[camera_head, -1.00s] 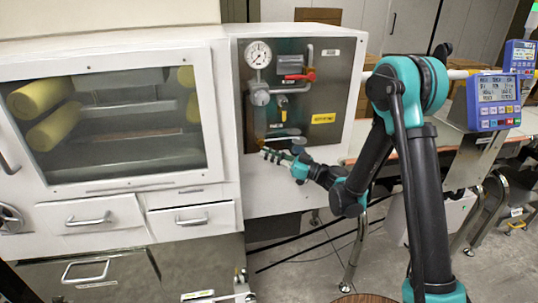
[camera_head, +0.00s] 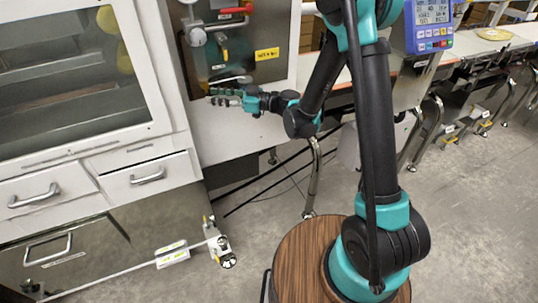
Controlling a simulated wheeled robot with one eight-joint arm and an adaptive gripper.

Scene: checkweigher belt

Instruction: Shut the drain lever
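A steel valve panel (camera_head: 285,48) on the white cabinet carries a red-handled lever (camera_head: 236,11) near its top and a small yellow lever (camera_head: 224,54) lower down. A pale metal handle or pipe (camera_head: 231,79) shows near the panel's lower edge. I cannot tell from the pictures which of these is the drain lever. My gripper (camera_head: 214,94) points left in front of the panel's lower left part, just below the pale metal piece. Contact is unclear, and the fingers are too small to show whether they are open or shut.
A yellow label (camera_head: 267,54) is on the panel. A glass-fronted door (camera_head: 70,80) and drawers with handles (camera_head: 148,176) are to the left. A blue display unit (camera_head: 431,26) stands at the upper right. The floor (camera_head: 470,220) at the lower right is clear.

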